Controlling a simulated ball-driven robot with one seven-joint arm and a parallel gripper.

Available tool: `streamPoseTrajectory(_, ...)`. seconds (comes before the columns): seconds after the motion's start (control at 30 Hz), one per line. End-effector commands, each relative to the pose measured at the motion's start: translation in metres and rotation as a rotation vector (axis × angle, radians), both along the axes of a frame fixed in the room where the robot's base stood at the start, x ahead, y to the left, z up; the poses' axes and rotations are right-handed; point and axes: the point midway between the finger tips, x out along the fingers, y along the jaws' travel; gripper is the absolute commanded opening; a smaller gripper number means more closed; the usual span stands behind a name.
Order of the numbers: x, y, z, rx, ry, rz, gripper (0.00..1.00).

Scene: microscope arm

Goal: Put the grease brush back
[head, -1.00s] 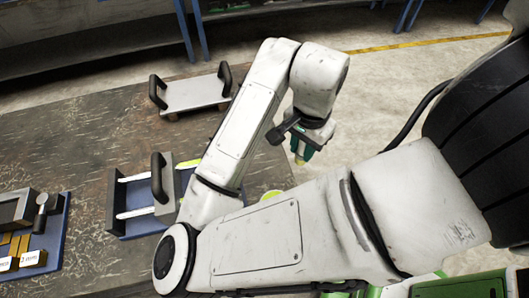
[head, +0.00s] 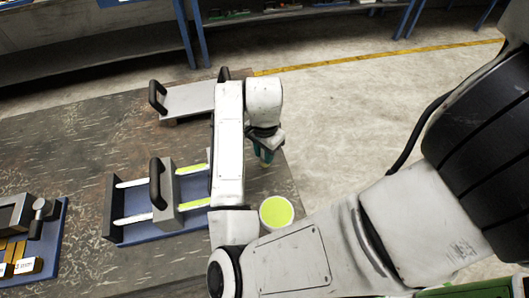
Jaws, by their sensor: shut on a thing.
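My gripper (head: 264,136) is at the end of my arm, over the right side of the dark table. It is shut on the grease brush (head: 263,154), whose green part shows below the jaws. The fingertips and much of the brush are small or hidden. A round pot of yellow-green grease (head: 276,212) stands nearer, below the brush in the picture and partly beside my arm. The brush is apart from the pot in the picture; its height above the table is hard to tell.
A blue-based slide fixture (head: 150,228) with a black handle and greased yellow-green rails stands left of my arm, which hides its right end. A grey plate with black handles (head: 190,99) lies behind. A blue tray (head: 50,245) with a gauge and blocks is at far left.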

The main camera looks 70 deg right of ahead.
Motion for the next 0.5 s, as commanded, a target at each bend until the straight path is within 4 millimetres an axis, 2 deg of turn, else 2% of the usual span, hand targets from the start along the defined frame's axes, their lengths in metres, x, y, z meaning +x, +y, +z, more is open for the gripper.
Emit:
streamPoseTrajectory(0.1,0.0,0.0003,-0.0089,0.0,-0.001,0.001,0.0)
streamPoseTrajectory(0.43,-0.0002,0.0002,-0.0129,0.0,-0.001,0.0,0.0)
streamPoseTrajectory(0.47,-0.0002,0.0002,-0.0127,0.0,-0.001,0.0,0.28)
streamPoseTrajectory(0.5,-0.0002,0.0002,-0.0117,0.0,-0.001,0.0,0.32)
